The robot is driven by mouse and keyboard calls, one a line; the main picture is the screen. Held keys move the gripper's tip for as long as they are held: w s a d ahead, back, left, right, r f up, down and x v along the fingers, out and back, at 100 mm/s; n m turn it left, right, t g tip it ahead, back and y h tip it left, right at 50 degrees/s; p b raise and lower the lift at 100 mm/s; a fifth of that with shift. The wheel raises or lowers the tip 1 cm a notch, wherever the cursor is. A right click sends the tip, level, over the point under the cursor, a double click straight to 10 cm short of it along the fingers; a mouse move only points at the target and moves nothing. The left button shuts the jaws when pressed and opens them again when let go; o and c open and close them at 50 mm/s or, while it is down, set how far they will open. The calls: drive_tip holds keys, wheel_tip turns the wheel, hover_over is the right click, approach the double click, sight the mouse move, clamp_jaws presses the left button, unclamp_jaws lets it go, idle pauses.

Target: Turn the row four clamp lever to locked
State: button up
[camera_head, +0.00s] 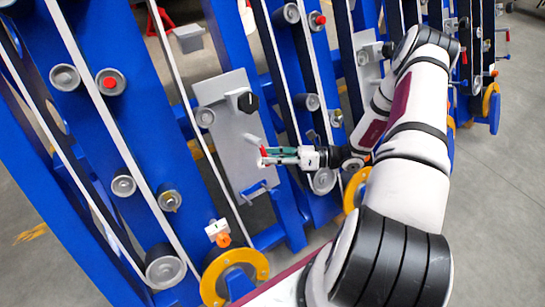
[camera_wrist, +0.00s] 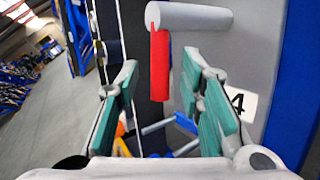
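The row four clamp lever is a red bar (camera_wrist: 160,65) hanging straight down from a grey cylinder (camera_wrist: 190,16) in the wrist view. A label reading 4 (camera_wrist: 237,103) is on the grey plate to its right. In the head view the small red lever (camera_head: 263,151) shows at my fingertips, partly hidden. My gripper (camera_head: 268,157) is open beside the grey plate (camera_head: 232,135). In the wrist view its green-padded fingers stand apart, one on each side of the lever's line; the lever appears beyond or between the tips. I cannot see contact.
Blue uprights, belts and rollers (camera_head: 65,78) crowd the left. A yellow ring (camera_head: 236,270) is at the bottom. Open floor (camera_head: 497,190) lies right.

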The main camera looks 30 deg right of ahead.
drive_tip(key=f+v, duration=0.1)
drive_tip(key=v, duration=1.1)
drive_tip(key=shift+r, duration=0.45)
